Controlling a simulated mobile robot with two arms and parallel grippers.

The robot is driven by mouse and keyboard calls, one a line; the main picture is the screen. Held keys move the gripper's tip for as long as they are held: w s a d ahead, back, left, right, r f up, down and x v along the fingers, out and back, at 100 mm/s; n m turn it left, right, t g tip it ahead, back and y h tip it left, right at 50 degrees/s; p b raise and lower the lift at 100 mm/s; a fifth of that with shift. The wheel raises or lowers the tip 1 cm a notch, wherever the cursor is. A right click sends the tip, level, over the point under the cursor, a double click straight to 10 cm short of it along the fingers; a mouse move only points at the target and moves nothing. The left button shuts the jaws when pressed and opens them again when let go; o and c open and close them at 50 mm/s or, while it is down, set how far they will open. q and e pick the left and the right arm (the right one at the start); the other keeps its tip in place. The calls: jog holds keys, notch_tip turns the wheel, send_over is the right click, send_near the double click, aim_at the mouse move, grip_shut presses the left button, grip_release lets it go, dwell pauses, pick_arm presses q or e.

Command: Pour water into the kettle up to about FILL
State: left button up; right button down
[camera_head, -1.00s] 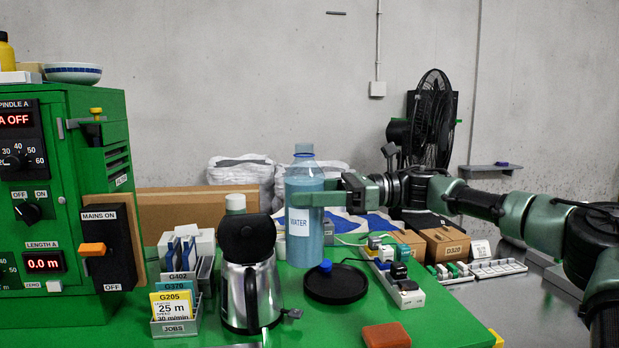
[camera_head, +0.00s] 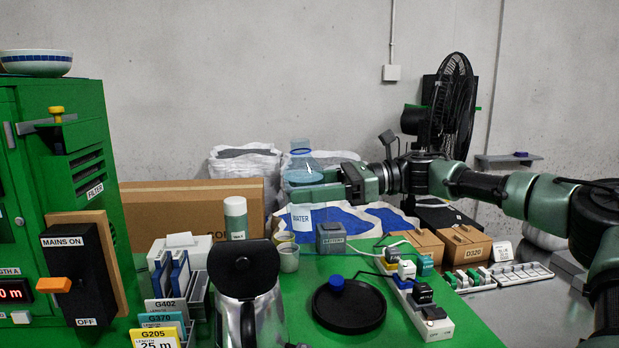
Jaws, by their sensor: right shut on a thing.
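The steel kettle (camera_head: 268,318) stands at the front, cut off by the lower edge. Its round black lid (camera_head: 243,268) appears raised, and its inside is hidden. My right gripper (camera_head: 335,188) is shut on the clear, bluish water bottle (camera_head: 301,168) with a white WATER label. It holds the bottle behind the kettle and to its right, apart from it. The bottle looks about upright and its mouth is uncapped. A blue cap (camera_head: 337,283) lies on a black round base (camera_head: 349,308). No fill mark on the kettle is visible. My left gripper is not in view.
A power strip (camera_head: 430,322) with plugs lies right of the black base. Small cups (camera_head: 289,258), a grey battery box (camera_head: 330,238) and a white-green container (camera_head: 235,217) stand behind the kettle. Card holders (camera_head: 165,315) and the green machine (camera_head: 85,130) crowd the left.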

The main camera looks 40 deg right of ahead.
aim_at(288, 185)
jog(key=shift+w+a+r+p, duration=0.1)
jog(key=shift+a+r+p, duration=0.05)
jog(key=shift+r+p, duration=0.25)
jog(key=shift+a+h+p, duration=0.45)
jog(key=shift+h+p, duration=0.05)
jog(key=shift+p, duration=0.6)
jog(key=shift+a+r+p, duration=0.1)
jog(key=shift+a+p, duration=0.05)
jog(key=shift+p, duration=0.2)
jog(key=shift+w+a+n+g+h+p, duration=0.15)
jog(key=shift+a+n+g+h+p, duration=0.25)
jog(key=shift+p, duration=0.35)
jog(key=a+h+p, duration=0.1)
jog(key=a+p, duration=0.1)
jog(key=p, duration=0.1)
jog(key=shift+w+a, duration=0.15)
jog(key=shift+a, duration=0.15)
jog(key=shift+a+f, duration=0.2)
jog(key=shift+f, duration=0.15)
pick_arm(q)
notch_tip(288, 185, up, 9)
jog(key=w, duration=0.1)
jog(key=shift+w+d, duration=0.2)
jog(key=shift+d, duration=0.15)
pick_arm(e)
jog(key=shift+d, duration=0.15)
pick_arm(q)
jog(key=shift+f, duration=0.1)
